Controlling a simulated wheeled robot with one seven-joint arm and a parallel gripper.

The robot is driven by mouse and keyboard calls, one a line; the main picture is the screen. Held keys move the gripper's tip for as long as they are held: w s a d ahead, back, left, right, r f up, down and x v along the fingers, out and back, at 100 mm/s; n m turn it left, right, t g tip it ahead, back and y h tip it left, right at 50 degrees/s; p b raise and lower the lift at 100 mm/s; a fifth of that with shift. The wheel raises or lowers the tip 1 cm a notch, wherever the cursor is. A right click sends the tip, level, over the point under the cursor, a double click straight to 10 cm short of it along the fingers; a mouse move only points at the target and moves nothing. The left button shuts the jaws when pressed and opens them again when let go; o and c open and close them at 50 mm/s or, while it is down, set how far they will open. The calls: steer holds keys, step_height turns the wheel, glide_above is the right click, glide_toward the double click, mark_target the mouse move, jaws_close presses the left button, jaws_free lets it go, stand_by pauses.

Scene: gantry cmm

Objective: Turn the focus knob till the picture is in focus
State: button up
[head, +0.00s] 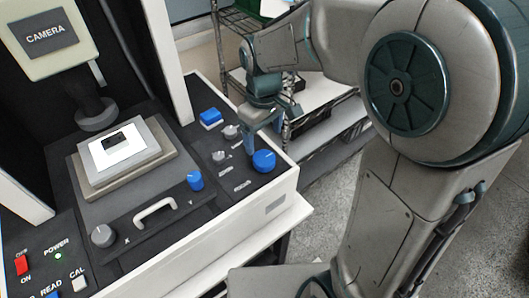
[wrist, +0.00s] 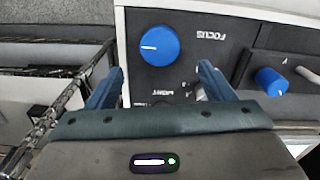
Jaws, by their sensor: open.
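The focus knob is a round blue knob (head: 263,160) at the front right of the machine's dark panel. In the wrist view the blue knob (wrist: 158,45) has a short white mark pointing left, and an upside-down FOCUS label beside it. My gripper (head: 264,143) hangs above the panel, just behind the knob in the head view. In the wrist view my gripper (wrist: 158,72) is open and empty, its two blue fingers apart. The knob shows beyond the fingertips, roughly centred between them, and no contact is visible. No screen with the picture is in view.
A grey knob (head: 219,156) and a blue switch (head: 210,119) sit behind on the same panel. A smaller blue knob (head: 195,180) and a white handle (head: 154,210) stand to the left. A camera head (head: 47,38) overhangs the lit stage (head: 85,178). A wire rack (head: 330,130) stands right.

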mark_target(264, 157)
step_height(264, 157, down, 8)
steer(key=shift+f, duration=0.1)
steer(key=shift+c, duration=0.3)
steer(key=c, duration=0.9)
